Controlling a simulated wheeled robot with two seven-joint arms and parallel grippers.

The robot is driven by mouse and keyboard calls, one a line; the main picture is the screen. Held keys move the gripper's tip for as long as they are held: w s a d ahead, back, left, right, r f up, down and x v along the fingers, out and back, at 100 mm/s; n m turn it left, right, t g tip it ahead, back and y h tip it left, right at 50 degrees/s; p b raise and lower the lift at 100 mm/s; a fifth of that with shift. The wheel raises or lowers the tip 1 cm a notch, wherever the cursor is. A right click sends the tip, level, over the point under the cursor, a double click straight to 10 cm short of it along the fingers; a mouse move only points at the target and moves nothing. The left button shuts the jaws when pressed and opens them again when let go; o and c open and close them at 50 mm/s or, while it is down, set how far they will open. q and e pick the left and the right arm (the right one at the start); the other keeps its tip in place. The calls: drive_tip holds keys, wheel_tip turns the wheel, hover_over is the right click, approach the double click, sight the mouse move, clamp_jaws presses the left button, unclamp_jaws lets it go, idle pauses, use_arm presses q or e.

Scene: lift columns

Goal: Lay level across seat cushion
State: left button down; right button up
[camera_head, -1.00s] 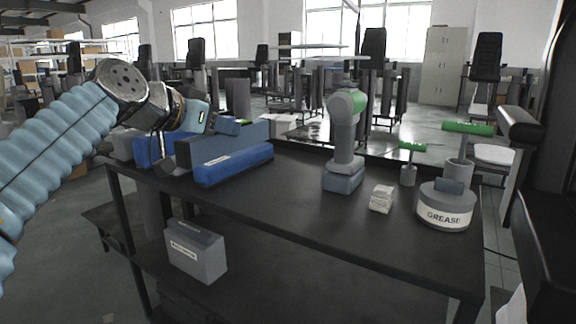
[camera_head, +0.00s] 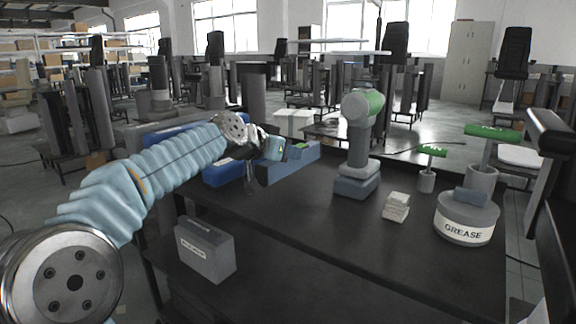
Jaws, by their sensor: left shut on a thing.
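My left gripper (camera_head: 268,157) is over the far left part of the dark bench, among blue and grey-blue long pieces. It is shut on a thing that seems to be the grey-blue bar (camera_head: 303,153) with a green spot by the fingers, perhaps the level. The arm and fingers hide part of it, so I cannot tell whether it touches the bench. A blue long box (camera_head: 222,174) lies just left of the gripper. A black padded piece like a chair (camera_head: 560,205), with an armrest, is cut off at the right edge; its seat cushion is not clear. My right gripper is not visible.
On the bench (camera_head: 300,225) stand a green-and-grey power tool (camera_head: 360,145), a small pale stack (camera_head: 396,207), a grease tin (camera_head: 466,218) and green-handled tools (camera_head: 432,152). A grey box (camera_head: 205,249) sits on the lower shelf. The bench's middle front is clear.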

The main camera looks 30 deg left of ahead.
sight(288, 165)
use_arm(q)
drive_tip(key=shift+w+f+b, duration=0.2)
drive_tip(key=shift+f, duration=0.75)
drive_tip(key=shift+w+f+b, duration=0.15)
drive_tip(key=shift+f+b, duration=0.05)
drive_tip(key=shift+f, duration=0.75)
drive_tip(key=shift+f, duration=0.1)
drive_tip(key=c, duration=0.7)
unclamp_jaws()
drive_tip(key=shift+c, duration=0.2)
